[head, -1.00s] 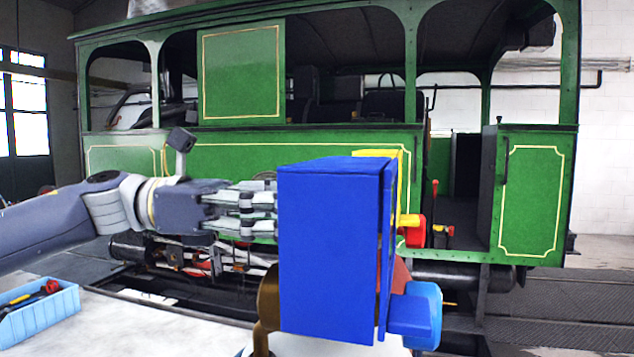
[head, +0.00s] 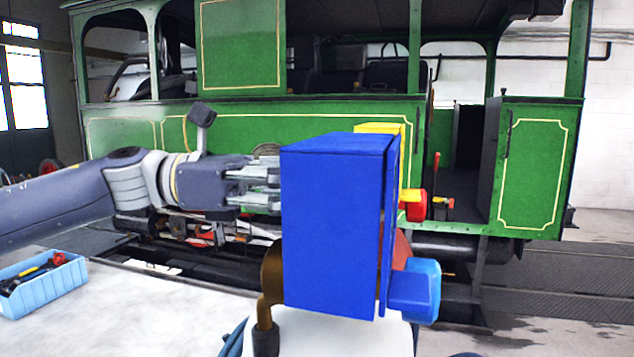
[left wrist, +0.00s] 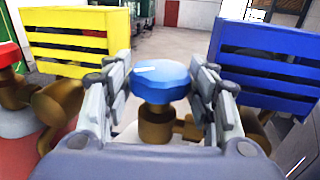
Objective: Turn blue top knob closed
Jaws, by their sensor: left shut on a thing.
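A round blue knob (left wrist: 160,82) with a white mark on its top sits on a brass stem (left wrist: 156,124) in the left wrist view. My left gripper (left wrist: 164,85) has a finger on each side of the knob and is shut on it. In the head view, the left gripper's fingers (head: 255,187) reach in from the left, and their tips are hidden behind a large blue box (head: 335,225). The blue knob held by the fingers is hidden there too. My right gripper is in neither view.
A lighter blue knob (head: 425,290) and a red knob (head: 414,205) stick out at right of the blue box. A yellow slatted box (left wrist: 75,42) stands left of the fingers. A green tram (head: 330,115) stands behind. A blue tool bin (head: 45,285) sits at left.

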